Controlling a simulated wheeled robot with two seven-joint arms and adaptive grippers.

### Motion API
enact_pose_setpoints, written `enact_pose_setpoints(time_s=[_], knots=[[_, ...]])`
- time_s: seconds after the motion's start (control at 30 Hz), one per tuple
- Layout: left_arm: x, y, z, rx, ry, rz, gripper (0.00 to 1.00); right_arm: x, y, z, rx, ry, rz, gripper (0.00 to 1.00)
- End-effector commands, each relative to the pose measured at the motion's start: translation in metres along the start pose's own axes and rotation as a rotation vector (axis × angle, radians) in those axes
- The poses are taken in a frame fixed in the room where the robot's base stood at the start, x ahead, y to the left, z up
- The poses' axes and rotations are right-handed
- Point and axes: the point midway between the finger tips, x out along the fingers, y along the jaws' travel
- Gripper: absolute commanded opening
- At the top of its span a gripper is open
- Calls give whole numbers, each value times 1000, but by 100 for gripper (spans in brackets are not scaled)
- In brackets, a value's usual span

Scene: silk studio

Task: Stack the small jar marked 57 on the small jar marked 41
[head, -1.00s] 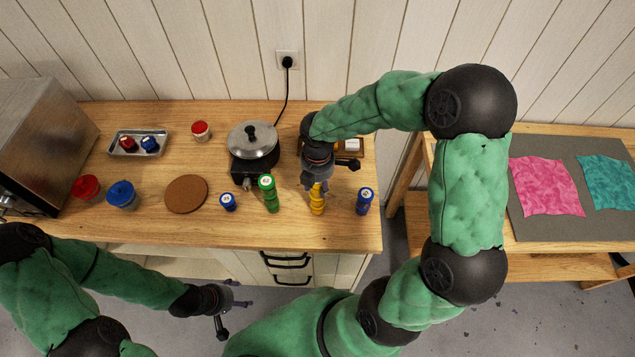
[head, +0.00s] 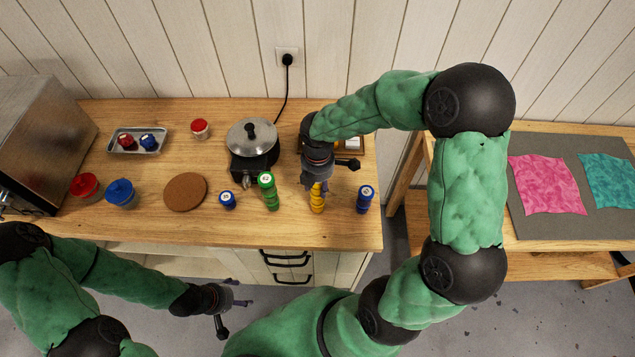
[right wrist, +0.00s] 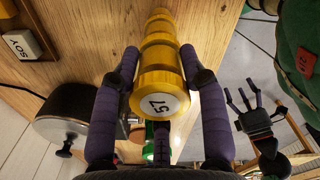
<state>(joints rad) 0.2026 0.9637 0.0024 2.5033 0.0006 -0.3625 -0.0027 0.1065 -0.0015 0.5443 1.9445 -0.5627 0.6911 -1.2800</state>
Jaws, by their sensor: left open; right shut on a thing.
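The small jar marked 57 (right wrist: 162,95) is yellow with a white numbered top. My right gripper (head: 317,188) is shut on it, one finger on each side, as the right wrist view also shows (right wrist: 162,80). More yellow ribbed jar body (head: 317,205) shows directly below it in line, standing on the wooden counter. Any number on this lower part is hidden, and I cannot tell whether the two touch. My left gripper (head: 237,296) is open and empty, low in front of the counter.
A green jar column (head: 269,192) stands close left of the yellow one, with a small blue jar (head: 227,200) beyond. A taller blue jar column (head: 365,199) stands to the right. A lidded pot (head: 252,140) is behind. A cork mat (head: 186,192) lies to the left on the counter (head: 190,232).

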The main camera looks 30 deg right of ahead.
Motion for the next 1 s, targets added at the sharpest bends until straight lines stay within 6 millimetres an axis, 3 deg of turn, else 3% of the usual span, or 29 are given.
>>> enact_pose_setpoints(time_s=[0.2, 0.23, 0.3, 0.33, 0.73, 1.0], knots=[[3, -1, 0, 0, 0, 0, 71, 4, 0, 0, 0, 0, 0, 9], [3, -1, 0, 0, 0, 0, 71, 4, 0, 0, 0, 0, 0, 49], [2, -1, 0, 0, 0, 0, 71, 4, 0, 0, 0, 0, 0, 69], [2, -1, 0, 0, 0, 0, 71, 4, 0, 0, 0, 0, 0, 71], [2, -1, 0, 0, 0, 0, 71, -1, 0, 0, 1, -1, 1, 71], [2, -1, 0, 0, 0, 0, 71, -43, 2, 0, 1, -2, 6, 71]])
